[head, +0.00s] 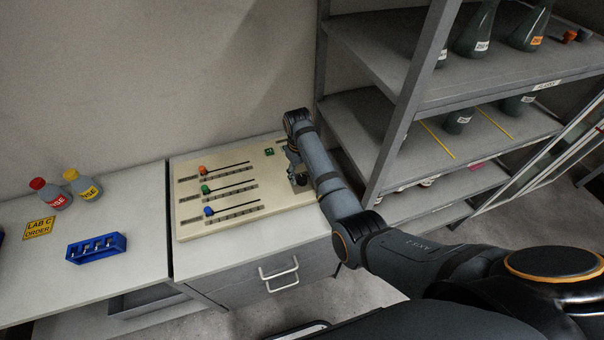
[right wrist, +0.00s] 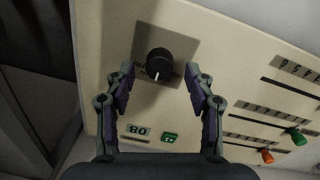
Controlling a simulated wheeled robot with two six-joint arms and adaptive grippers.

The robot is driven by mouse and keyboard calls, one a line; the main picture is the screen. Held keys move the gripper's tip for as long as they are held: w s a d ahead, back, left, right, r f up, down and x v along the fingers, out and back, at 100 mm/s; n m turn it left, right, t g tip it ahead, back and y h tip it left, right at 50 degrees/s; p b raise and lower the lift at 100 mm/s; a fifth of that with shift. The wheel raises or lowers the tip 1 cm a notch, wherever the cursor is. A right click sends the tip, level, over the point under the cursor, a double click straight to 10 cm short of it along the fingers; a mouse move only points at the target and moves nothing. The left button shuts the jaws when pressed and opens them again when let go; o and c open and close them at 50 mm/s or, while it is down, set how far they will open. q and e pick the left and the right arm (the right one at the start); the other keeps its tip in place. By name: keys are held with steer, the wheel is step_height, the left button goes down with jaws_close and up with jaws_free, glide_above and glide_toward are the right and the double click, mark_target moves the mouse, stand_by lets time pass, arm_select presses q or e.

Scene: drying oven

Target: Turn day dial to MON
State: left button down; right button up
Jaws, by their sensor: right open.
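The day dial is a black round knob (right wrist: 159,63) with a white pointer mark, on a grey square plate of the cream panel (right wrist: 108,50). In the right wrist view its pointer aims down toward the gripper side; the day lettering around it is not readable. My right gripper (right wrist: 158,88) is open, its fingers apart, with the knob beyond and between the fingertips, not clasped. In the head view the panel (head: 270,204) lies on the cabinet top, and my right gripper (head: 297,172) is over its right part, mostly hiding the knob. My left gripper is not in view.
The panel also carries sliders with orange (head: 202,170), green (head: 205,189) and blue (head: 208,211) knobs, and a small green button (right wrist: 170,138). A metal shelf (head: 395,110) with flasks stands close right of my arm. Bottles (head: 50,193) and a blue rack (head: 96,248) stand left.

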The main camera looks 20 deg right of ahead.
steer(key=shift+f, duration=0.95)
jaws_close()
steer(key=shift+d+r+n+p, duration=0.1)
steer(key=shift+r+n+p, duration=0.2)
steer(key=shift+n+p, duration=2.2)
steer(key=shift+p, duration=0.05)
steer(key=n+p, duration=0.2)
steer(key=n, duration=0.1)
steer(key=shift+f+n, duration=0.1)
steer(key=shift+n, duration=0.2)
steer(key=shift+w+f+n+p, duration=0.1)
steer(key=shift+n+p, duration=0.45)
steer(key=shift+n, duration=1.05)
